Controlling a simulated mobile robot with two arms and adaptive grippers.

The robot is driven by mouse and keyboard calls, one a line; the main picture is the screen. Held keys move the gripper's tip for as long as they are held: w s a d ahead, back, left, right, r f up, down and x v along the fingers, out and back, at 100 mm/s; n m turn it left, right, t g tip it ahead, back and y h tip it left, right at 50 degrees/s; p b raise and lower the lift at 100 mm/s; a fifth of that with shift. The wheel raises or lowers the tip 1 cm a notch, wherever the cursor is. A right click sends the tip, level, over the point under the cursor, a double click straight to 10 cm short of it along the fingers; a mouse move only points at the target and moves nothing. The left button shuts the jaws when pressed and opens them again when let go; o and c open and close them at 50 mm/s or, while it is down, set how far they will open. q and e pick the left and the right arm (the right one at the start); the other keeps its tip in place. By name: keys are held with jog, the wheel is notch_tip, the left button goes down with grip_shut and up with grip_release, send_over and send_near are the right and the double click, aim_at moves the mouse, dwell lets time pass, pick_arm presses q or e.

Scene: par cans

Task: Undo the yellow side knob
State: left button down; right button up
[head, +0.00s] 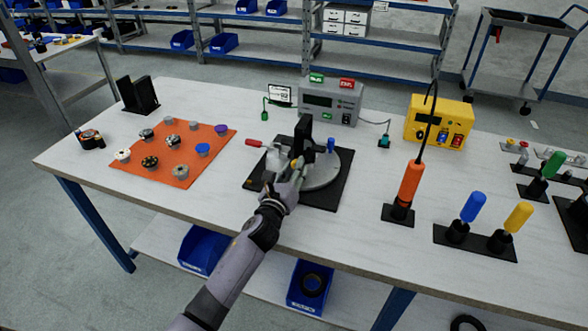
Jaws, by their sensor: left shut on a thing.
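A fixture with a round grey plate (325,172) stands on a black base mat (325,198) in the middle of the table. A black upright block (301,136) rises from it, with a blue knob (331,145) to its right and a red-tipped lever (254,143) to its left. A small patch of the yellow side knob (295,163) shows at the fingertips of my left gripper (293,172). The gripper is shut on it at the near side of the black block; the fingers hide most of the knob. My right gripper is not in view.
An orange mat (185,176) with several round parts lies at left. Behind the fixture is a grey box (331,101); a yellow box (438,122) is to its right. An orange-handled tool (409,182) and blue and yellow handles stand at right. The table's front left is clear.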

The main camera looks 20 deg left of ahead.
pick_arm(q)
jog(key=shift+n, duration=1.1)
jog(key=c, duration=1.3)
grip_release()
